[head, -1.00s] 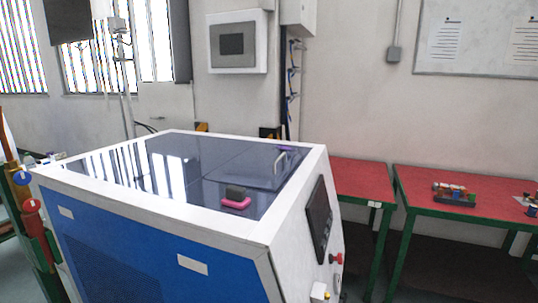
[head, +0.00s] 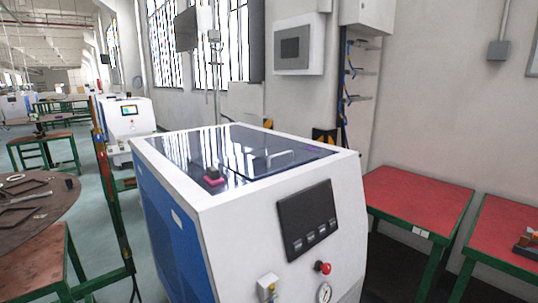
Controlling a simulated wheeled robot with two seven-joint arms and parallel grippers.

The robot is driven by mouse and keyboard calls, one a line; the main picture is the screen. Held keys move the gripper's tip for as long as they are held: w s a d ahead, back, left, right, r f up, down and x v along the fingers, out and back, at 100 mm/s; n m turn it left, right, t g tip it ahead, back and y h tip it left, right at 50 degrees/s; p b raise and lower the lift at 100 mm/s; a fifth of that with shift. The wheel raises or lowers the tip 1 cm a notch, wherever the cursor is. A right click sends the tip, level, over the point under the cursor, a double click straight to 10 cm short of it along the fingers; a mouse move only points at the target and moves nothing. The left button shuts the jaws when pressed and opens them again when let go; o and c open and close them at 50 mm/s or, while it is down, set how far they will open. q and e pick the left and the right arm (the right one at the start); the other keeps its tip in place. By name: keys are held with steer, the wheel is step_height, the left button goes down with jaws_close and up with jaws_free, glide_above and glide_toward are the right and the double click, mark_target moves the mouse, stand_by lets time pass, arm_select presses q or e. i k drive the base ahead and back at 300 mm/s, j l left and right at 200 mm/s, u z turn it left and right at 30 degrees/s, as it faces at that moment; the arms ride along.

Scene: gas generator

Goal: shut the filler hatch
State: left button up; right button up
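The gas generator (head: 186,211) is a white and blue cabinet with a dark, glossy top, in the middle of the head view. A pale handle (head: 281,156) stands on a panel of the top, which looks like the filler hatch. The panel appears to lie about level with the top, but reflections keep me from telling whether it is fully shut. A small pink and black piece (head: 213,177) sits on the top near its left front edge. Neither of my grippers is in view.
The generator's front has a dark control panel (head: 308,219), a red button (head: 323,268) and a gauge (head: 324,292). A red-topped table (head: 418,198) stands close on the right. A round table (head: 38,215) stands at left. Green floor shows between.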

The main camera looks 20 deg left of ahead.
mark_target(266, 154)
steer(key=i+l+u, duration=0.4)
steer(key=l, duration=0.25)
steer(key=i+l+u, duration=0.2)
steer(key=l, duration=0.2)
steer(key=i+l+u, duration=0.1)
steer(key=l+u, duration=0.15)
steer(key=l, duration=0.15)
steer(key=i+l+u, duration=0.2)
steer(key=l, duration=0.2)
steer(key=k, duration=0.1)
